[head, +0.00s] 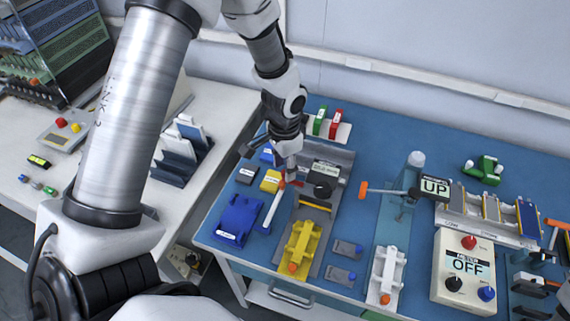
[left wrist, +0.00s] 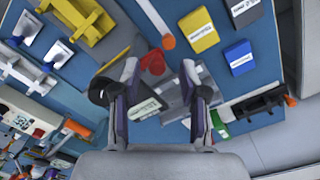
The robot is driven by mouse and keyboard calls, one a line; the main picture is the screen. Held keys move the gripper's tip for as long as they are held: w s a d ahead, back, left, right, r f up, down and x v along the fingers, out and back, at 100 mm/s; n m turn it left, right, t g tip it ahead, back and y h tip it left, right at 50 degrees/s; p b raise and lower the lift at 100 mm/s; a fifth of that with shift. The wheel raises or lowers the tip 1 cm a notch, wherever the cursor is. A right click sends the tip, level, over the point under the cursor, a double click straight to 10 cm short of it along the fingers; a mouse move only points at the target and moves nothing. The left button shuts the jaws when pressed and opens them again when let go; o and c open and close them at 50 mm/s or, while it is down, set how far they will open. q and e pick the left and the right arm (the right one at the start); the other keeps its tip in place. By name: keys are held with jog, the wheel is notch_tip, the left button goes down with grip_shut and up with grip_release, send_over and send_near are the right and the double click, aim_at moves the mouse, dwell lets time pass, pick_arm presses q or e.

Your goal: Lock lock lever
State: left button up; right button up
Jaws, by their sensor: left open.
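My left gripper (head: 289,172) is open above the grey fixture at the back left of the blue table. In the left wrist view, its two fingers (left wrist: 160,70) stand apart, with a red cylindrical handle (left wrist: 153,62) showing between the tips. I cannot tell whether they touch it. A white rod with an orange end (head: 272,208) lies close by on the left. No label marks which part is the lock lever. My right gripper is not seen.
A yellow cradle (head: 300,246) stands in front, with a blue block (head: 238,219) to its left. An orange-tipped lever (head: 380,191) beside an UP sign (head: 434,187) and a control box reading OFF (head: 466,270) are to the right. Green and red pieces (head: 328,123) stand behind.

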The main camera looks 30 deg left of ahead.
pick_arm(q)
jog(key=shift+s+d+f, duration=0.1)
jog(key=shift+s, duration=0.2)
jog(key=shift+w+f, duration=0.1)
jog(key=shift+w, duration=0.05)
grip_shut()
jog(key=shift+n, duration=0.3)
jog(key=shift+s+d+n+b, duration=0.25)
jog(key=shift+s+d+n, duration=0.35)
jog(key=shift+n, duration=1.65)
jog(key=shift+s+d+n+b, duration=0.3)
jog(key=shift+s+d+n, duration=0.25)
jog(key=shift+n, duration=1.65)
jog(key=shift+s+d+n+b, duration=0.25)
jog(key=shift+s+d+n, duration=0.35)
jog(key=shift+n, duration=1.65)
jog(key=shift+w+d, duration=0.1)
grip_release()
